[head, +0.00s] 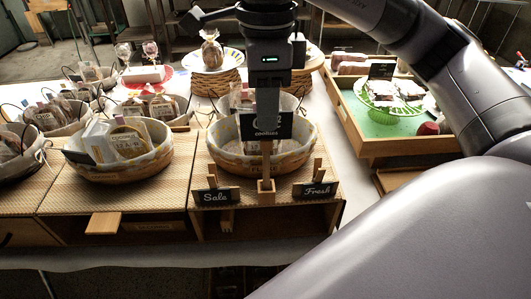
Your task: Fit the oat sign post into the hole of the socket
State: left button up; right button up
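The oat sign is a small black board (279,127) with white lettering that includes "cookies". Its thin wooden post (266,160) hangs upright below the board. The wooden socket (266,194) stands at the front edge of the woven-topped stand, directly below the post. The post's lower end meets the socket's top in this view; I cannot tell whether it is inside the hole. My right gripper (267,108) points down from above and appears shut on the top of the sign; the far finger is hidden. My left gripper is out of view.
A "Sale" sign (216,196) stands left of the socket and a "Fresh" sign (315,190) right of it, both close. A cloth-lined basket (228,158) is just behind. A green-bottomed wooden tray (370,147) lies at right, and another basket (100,172) at left.

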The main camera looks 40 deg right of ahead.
grip_shut()
jog(key=shift+r, duration=0.1)
jog(key=shift+r+p, duration=2.7)
jog(key=shift+f, duration=0.1)
